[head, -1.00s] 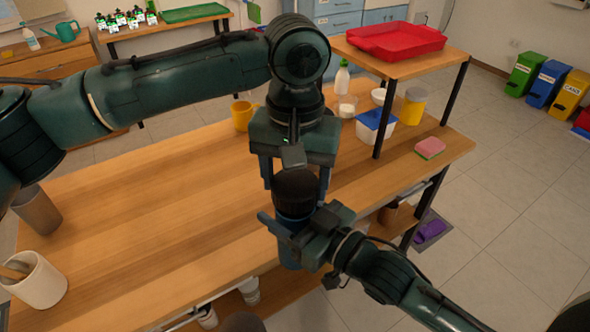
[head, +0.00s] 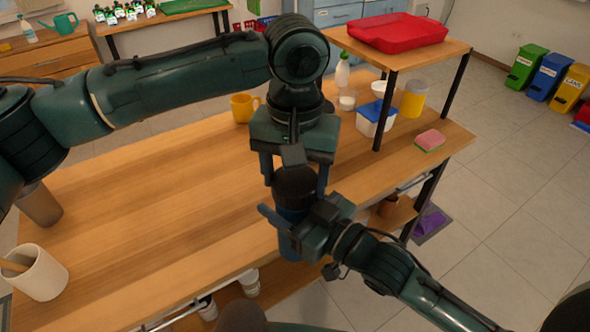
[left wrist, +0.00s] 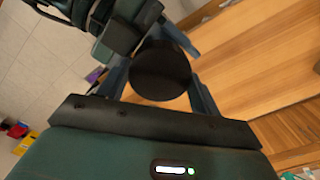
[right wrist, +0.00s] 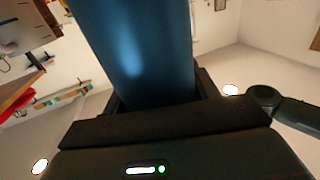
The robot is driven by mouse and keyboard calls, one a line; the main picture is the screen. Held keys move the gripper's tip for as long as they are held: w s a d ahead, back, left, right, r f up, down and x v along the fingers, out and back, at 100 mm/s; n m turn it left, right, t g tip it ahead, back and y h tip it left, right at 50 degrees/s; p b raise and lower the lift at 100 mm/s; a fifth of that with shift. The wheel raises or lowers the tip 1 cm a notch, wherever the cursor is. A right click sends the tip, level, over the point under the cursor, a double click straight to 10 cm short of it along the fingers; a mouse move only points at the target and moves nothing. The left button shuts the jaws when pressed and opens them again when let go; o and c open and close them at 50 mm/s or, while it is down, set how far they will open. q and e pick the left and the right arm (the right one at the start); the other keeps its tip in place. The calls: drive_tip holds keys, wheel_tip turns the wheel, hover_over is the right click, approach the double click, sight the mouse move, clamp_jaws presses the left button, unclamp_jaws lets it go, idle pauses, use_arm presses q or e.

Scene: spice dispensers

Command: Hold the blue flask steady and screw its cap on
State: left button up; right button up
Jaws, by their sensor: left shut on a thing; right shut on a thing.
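The blue flask (head: 290,243) is upright at the front edge of the table, its lower part showing below my right gripper. My right gripper (head: 292,222) is shut around the flask's body; the blue body fills the middle of the right wrist view (right wrist: 135,45). The black cap (head: 295,184) is at the top of the flask, between the fingers of my left gripper (head: 295,178), which reaches down from above and is shut on it. The cap's round top shows in the left wrist view (left wrist: 160,70). The seam between cap and flask is hidden by my grippers.
A yellow mug (head: 243,107) stands behind on the wooden table (head: 150,190). A blue-lidded tub (head: 375,118), a yellow jar (head: 414,98) and a sponge (head: 430,140) are at the right, near a raised shelf with a red tray (head: 395,32). The table's left middle is clear.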

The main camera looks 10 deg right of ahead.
use_arm(q)
drive_tip(key=shift+f, duration=0.6)
idle(0.3)
drive_tip(key=shift+r, duration=0.25)
drive_tip(key=shift+s+r, duration=0.1)
drive_tip(key=shift+r, duration=0.15)
idle(0.9)
drive_tip(key=shift+f, duration=0.5)
drive_tip(key=shift+a+r, duration=0.1)
drive_tip(key=shift+r, duration=0.35)
idle(1.7)
drive_tip(key=shift+f, duration=0.55)
drive_tip(key=shift+w, duration=0.2)
idle(0.3)
drive_tip(key=o, duration=0.6)
